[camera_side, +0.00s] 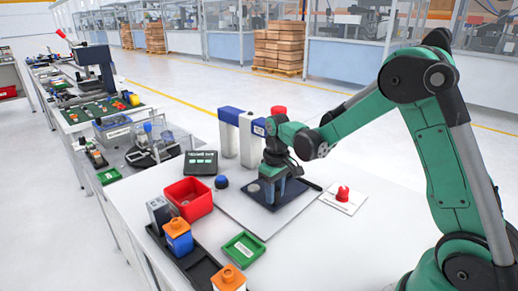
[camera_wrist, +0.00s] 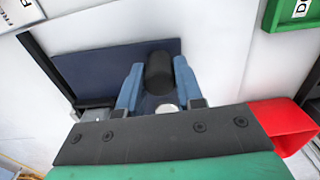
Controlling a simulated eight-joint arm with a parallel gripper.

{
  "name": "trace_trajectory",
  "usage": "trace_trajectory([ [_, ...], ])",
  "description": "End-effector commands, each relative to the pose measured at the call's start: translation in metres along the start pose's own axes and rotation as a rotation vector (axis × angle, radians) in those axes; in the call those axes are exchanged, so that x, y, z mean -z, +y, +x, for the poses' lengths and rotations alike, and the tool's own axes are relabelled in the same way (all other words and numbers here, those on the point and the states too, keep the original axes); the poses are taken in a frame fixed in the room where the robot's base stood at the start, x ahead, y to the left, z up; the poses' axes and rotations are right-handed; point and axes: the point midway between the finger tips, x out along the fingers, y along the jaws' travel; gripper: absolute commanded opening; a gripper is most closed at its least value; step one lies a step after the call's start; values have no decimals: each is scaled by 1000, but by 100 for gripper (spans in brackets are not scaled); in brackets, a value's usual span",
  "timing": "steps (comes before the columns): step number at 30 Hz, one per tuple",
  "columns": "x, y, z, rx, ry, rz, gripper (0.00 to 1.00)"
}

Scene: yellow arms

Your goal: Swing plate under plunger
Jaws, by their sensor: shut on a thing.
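The dark blue plate (camera_side: 262,204) lies flat on the white work surface in front of the press, with a pale round disc (camera_side: 253,188) on it. In the wrist view the plate (camera_wrist: 85,68) spreads behind my fingers, and the disc (camera_wrist: 167,107) shows between them. A black upright cylinder (camera_wrist: 158,70) stands between my blue fingers. My gripper (camera_side: 272,192) points down over the plate, shut on this black handle (camera_wrist: 158,85). The press has white columns (camera_side: 229,138) and blue heads (camera_side: 230,115). The plunger cannot be made out; my arm covers part of the press.
A red bin (camera_side: 188,199) stands left of the plate, also at the wrist view's right edge (camera_wrist: 285,120). A red button (camera_side: 342,193) sits right. A blue dome (camera_side: 221,182), black display box (camera_side: 201,162) and green tray (camera_side: 243,248) stand nearby. The front right table is clear.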

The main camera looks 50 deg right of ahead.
Motion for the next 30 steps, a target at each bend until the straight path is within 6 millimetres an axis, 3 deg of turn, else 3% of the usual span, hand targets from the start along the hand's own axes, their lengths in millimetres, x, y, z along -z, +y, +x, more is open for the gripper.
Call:
trace_trajectory([
  [15, -2, 8, 0, -1, -1, 2, 13],
  [22, -2, 11, 0, -4, -3, 2, 22],
  [23, -2, 11, 0, -4, -3, 3, 47],
  [24, -2, 11, 0, -4, -3, 3, 55],
  [30, -2, 10, 0, -2, -2, 1, 55],
])
